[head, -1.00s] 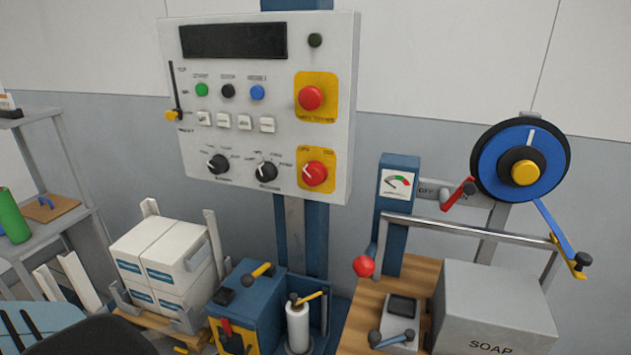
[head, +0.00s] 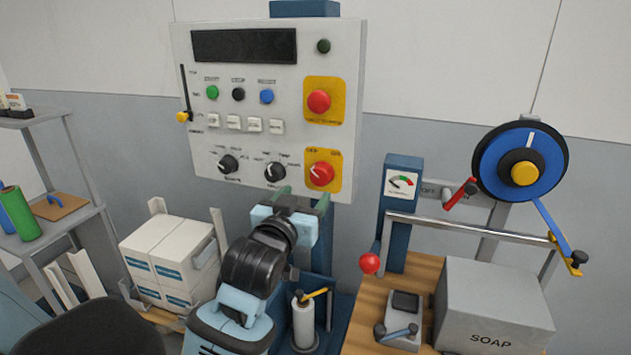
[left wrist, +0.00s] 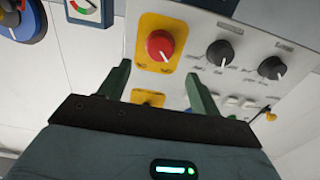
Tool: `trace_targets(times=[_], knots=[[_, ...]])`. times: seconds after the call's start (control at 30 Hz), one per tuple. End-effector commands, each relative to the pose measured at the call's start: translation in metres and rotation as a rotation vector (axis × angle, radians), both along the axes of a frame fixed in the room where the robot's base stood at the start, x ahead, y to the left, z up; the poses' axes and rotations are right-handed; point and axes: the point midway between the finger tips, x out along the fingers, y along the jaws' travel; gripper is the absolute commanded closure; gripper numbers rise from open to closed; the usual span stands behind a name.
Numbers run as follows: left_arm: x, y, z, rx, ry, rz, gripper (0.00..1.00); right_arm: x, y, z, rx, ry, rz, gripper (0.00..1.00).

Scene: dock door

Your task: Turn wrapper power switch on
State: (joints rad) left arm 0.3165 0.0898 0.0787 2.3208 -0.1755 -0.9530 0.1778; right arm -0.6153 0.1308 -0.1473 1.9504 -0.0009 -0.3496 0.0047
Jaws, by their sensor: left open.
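The power switch looks to be the red rotary knob (head: 321,175) on a yellow plate at the panel's lower right. Its white mark points to the upper left in the head view; the plate's small labels are too blurred to read. It also shows upside down in the left wrist view (left wrist: 160,45). My left gripper (head: 303,202) is open and empty, just below the knob in the head view. In the left wrist view its green fingers (left wrist: 158,70) stand apart in front of the yellow plate, apart from the knob. My right gripper is out of view.
The grey panel (head: 182,60) also carries a red push button (head: 318,101), two black knobs, small buttons and a yellow-handled slider (head: 182,117). Its display (head: 245,46) is dark. A gauge post (head: 403,180), a red ball lever (head: 370,263) and a soap box (head: 494,310) stand right.

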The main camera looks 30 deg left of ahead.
Motion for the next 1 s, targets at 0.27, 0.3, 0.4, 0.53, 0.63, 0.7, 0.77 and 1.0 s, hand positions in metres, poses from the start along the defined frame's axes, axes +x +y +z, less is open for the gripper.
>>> trace_targets(times=[0.27, 0.3, 0.4, 0.53, 0.63, 0.7, 0.77, 1.0], knots=[[0.013, 0.003, -0.001, 0.001, 0.002, 0.000, 0.36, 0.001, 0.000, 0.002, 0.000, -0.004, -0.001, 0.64], [0.018, 0.004, -0.001, 0.001, 0.001, 0.000, 0.36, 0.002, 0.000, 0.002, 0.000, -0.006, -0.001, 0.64], [0.033, 0.008, -0.001, 0.001, 0.002, 0.000, 0.36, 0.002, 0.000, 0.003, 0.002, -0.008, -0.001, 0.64], [0.051, 0.012, -0.001, 0.000, 0.002, 0.000, 0.36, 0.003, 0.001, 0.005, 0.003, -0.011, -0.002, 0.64], [0.062, 0.015, 0.000, 0.001, 0.001, -0.001, 0.36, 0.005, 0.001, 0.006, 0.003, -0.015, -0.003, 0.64], [0.067, 0.016, 0.000, 0.001, 0.001, -0.001, 0.36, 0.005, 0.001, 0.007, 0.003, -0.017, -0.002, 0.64], [0.071, 0.017, -0.001, 0.000, 0.003, -0.001, 0.36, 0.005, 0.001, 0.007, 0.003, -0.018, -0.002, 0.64], [0.076, 0.018, -0.001, 0.001, 0.002, -0.001, 0.36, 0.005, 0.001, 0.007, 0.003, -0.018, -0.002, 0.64]])
